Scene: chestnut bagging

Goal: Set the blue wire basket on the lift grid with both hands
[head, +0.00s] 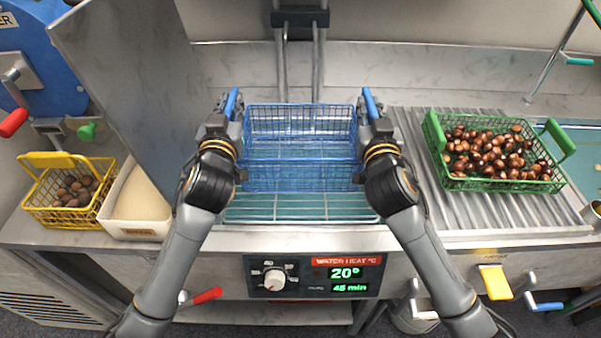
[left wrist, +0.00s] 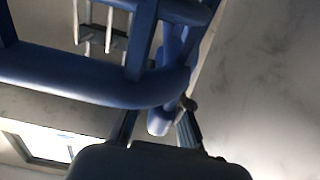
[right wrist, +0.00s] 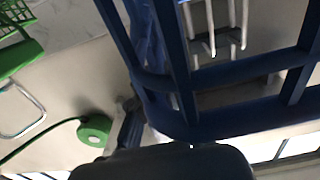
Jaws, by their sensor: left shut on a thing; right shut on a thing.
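The blue wire basket (head: 300,175) is in the middle of the head view, upright and empty as far as I can see. The lift grid (head: 300,207) shows as pale bars below and in front of it. I cannot tell whether the basket touches the grid. My left gripper (head: 229,108) is shut on the basket's left handle, and my right gripper (head: 371,108) on its right handle. Blue basket bars fill much of the left wrist view (left wrist: 90,85) and the right wrist view (right wrist: 230,125). The fingertips are partly hidden there.
A green basket of chestnuts (head: 440,135) stands on the ribbed drainboard (head: 410,130) at right. A yellow basket (head: 40,215) and a white tub (head: 112,228) stand at left, beside a tilted metal panel (head: 130,80). The front control panel (head: 315,275) reads 20° and 45 min.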

